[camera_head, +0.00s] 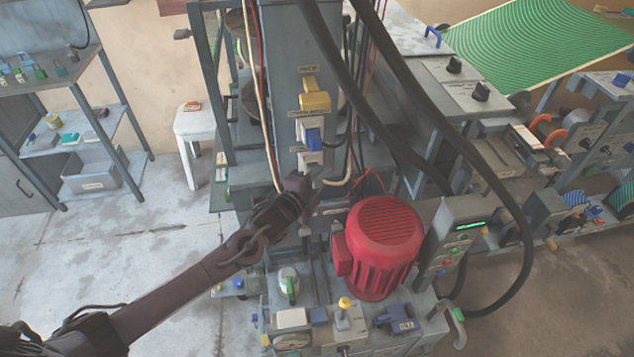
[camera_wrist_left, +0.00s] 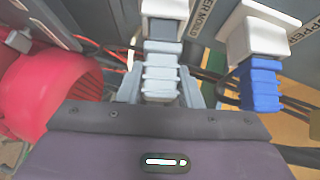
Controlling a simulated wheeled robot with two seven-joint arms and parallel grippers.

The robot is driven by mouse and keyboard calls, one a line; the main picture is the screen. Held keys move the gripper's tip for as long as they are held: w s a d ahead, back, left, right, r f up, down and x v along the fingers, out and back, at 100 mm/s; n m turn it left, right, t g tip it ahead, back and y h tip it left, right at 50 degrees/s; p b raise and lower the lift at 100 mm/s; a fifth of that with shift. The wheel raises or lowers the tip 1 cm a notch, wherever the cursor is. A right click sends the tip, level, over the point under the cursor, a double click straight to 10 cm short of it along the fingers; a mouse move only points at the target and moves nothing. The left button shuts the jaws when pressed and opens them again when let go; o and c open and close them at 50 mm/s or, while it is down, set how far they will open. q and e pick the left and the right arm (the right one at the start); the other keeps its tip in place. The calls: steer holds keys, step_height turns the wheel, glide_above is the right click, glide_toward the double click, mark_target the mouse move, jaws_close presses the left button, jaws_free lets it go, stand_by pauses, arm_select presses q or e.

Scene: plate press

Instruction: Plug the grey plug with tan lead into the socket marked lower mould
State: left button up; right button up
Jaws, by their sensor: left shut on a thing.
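My left gripper (camera_head: 303,182) reaches the front of the grey column and is shut on the grey plug. In the left wrist view the ribbed grey plug (camera_wrist_left: 160,82) stands between the fingertips, in line with a white socket (camera_wrist_left: 165,8). The plug's front end meets or nearly meets this socket; I cannot tell how deep it sits. A partly cut-off label (camera_wrist_left: 204,14) beside it appears to read lower mould. In the head view the lowest white socket (camera_head: 310,160) is just above the gripper, which mostly hides the plug. A tan lead (camera_head: 340,182) curves out right of the gripper.
A blue plug (camera_head: 313,138) sits in the socket above; it also shows in the left wrist view (camera_wrist_left: 260,85). A yellow plug (camera_head: 314,100) is higher up. A red motor (camera_head: 383,240) stands close below right. Thick black hoses (camera_head: 405,135) hang on the right.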

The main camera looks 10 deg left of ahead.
arm_select(q)
steer(key=shift+w+a+f+b, duration=0.1)
steer(key=shift+w+a+b, duration=0.15)
steer(key=shift+w, duration=0.2)
steer(key=shift+w+a+f+b, duration=0.1)
steer(key=shift+w+b, duration=0.25)
steer(key=shift+w, duration=0.1)
steer(key=o, duration=1.1)
steer(key=shift+c, duration=0.2)
steer(key=shift+s, duration=0.15)
steer(key=shift+s+a, duration=0.1)
steer(key=shift+s, duration=0.1)
steer(key=v, duration=0.7)
steer(key=shift+b, duration=0.4)
